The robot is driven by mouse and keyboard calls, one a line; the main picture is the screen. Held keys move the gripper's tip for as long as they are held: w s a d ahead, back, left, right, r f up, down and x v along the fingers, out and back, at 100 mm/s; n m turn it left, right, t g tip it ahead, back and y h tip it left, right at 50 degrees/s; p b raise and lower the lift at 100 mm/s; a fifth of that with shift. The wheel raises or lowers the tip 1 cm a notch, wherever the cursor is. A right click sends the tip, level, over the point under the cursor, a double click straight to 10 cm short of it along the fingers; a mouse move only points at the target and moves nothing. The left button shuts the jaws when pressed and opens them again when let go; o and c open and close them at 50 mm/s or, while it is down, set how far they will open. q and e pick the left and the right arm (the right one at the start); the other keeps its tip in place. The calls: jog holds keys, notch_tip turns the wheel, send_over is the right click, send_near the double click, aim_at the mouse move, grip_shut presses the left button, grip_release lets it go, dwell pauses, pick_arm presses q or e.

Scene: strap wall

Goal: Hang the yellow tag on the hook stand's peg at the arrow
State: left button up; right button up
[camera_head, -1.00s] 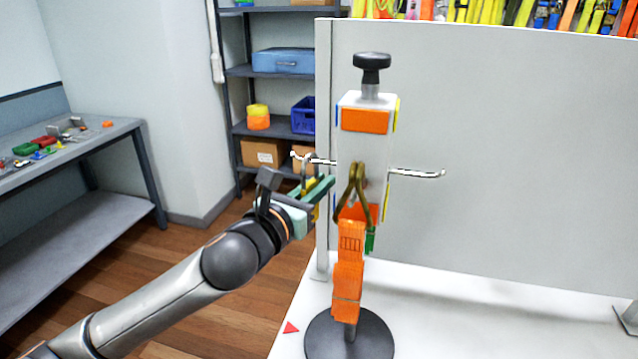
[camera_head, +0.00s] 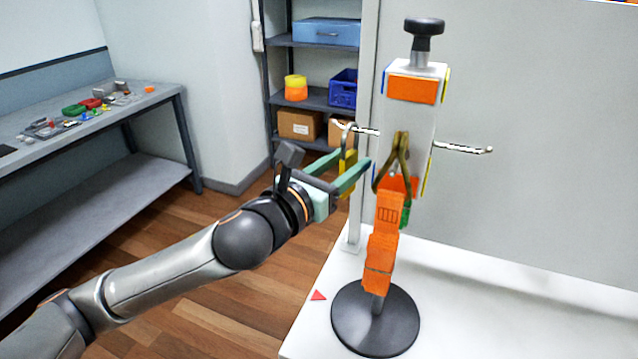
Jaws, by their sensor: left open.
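The hook stand (camera_head: 375,325) is upright on the white table, with a round black base, a dark top knob and white pegs to either side. The yellow tag (camera_head: 349,162) hangs at the left peg (camera_head: 362,130), its dark loop appearing to be around the peg. My left gripper (camera_head: 354,158) is open, its two green fingers apart on either side of the tag. Whether a finger still touches it, I cannot tell. A red arrow (camera_head: 318,296) lies on the table left of the base. My right gripper is not in view.
An orange strap (camera_head: 382,250) with a brown loop hangs at the stand's front, close to my left fingertips. A green piece (camera_head: 405,214) shows behind it. A grey panel (camera_head: 540,130) stands behind. The table (camera_head: 480,320) is clear at right.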

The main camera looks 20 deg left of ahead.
pick_arm(q)
jog(key=v, duration=0.5)
jog(key=shift+s+a+f+b, duration=0.1)
jog(key=shift+s+a+b, duration=0.05)
jog(key=shift+s+b, duration=0.2)
jog(key=shift+p+v, duration=1.45)
jog(key=shift+p, duration=1.45)
notch_tip(320, 180, down, 23)
jog(key=s+d+n+g+y, duration=0.1)
jog(key=n+g, duration=0.1)
jog(key=n, duration=0.9)
jog(key=s+n+g, duration=0.2)
jog(key=n+g, duration=0.1)
jog(key=n, duration=0.7)
jog(key=s+a+f+n+g+y, duration=0.1)
jog(key=s+f+n+g, duration=0.1)
jog(key=s+f+n, duration=1.1)
notch_tip(320, 180, down, 4)
jog(key=n, duration=0.3)
jog(key=shift+s+f+g+y, duration=0.15)
jog(key=shift+s+g+y, duration=0.1)
jog(key=shift+g+y, duration=0.15)
